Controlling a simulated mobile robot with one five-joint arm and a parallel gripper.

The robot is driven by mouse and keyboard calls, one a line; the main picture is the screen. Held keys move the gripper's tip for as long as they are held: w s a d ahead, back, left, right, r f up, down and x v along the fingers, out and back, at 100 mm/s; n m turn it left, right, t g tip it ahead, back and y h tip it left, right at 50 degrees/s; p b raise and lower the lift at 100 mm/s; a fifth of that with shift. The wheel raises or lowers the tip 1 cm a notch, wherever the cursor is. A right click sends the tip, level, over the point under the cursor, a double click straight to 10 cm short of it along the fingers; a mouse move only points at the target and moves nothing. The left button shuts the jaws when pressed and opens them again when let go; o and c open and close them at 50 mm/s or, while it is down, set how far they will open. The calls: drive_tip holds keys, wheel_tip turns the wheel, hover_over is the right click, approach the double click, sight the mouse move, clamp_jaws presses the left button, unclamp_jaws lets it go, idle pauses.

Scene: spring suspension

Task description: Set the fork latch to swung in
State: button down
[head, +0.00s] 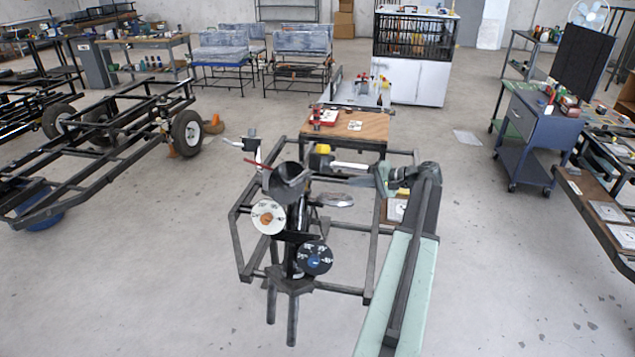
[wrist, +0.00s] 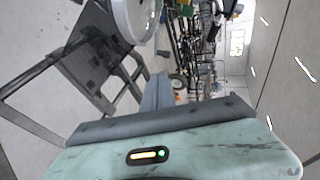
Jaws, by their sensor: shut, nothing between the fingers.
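A black stand (head: 290,255) in the middle of the head view carries a dark cup (head: 287,183), a white dial (head: 268,217), a black dial (head: 314,258), a thin red lever (head: 261,162) and pale handles with a yellow block (head: 320,149). I cannot tell which part is the fork latch, or how it is set. My gripper (head: 322,180) reaches in from the right, shut and empty, just right of the dark cup. I cannot tell whether it touches anything. In the wrist view my shut fingers (wrist: 157,92) point up the picture, below a pale round rim (wrist: 135,20).
A dark tube frame (head: 240,245) surrounds the stand. A wooden-topped table (head: 372,125) stands just behind. A wheeled trailer frame (head: 120,130) is at the left and a blue cart (head: 545,125) at the right. The floor in front is clear.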

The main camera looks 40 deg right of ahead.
drive_tip(key=r+b+x, duration=0.1)
drive_tip(key=b+x, duration=0.3)
drive_tip(key=x, duration=0.9)
drive_tip(key=shift+w+a, duration=0.2)
drive_tip(key=shift+w, duration=0.35)
drive_tip(key=shift+a+f, duration=0.1)
drive_tip(key=shift+f, duration=0.05)
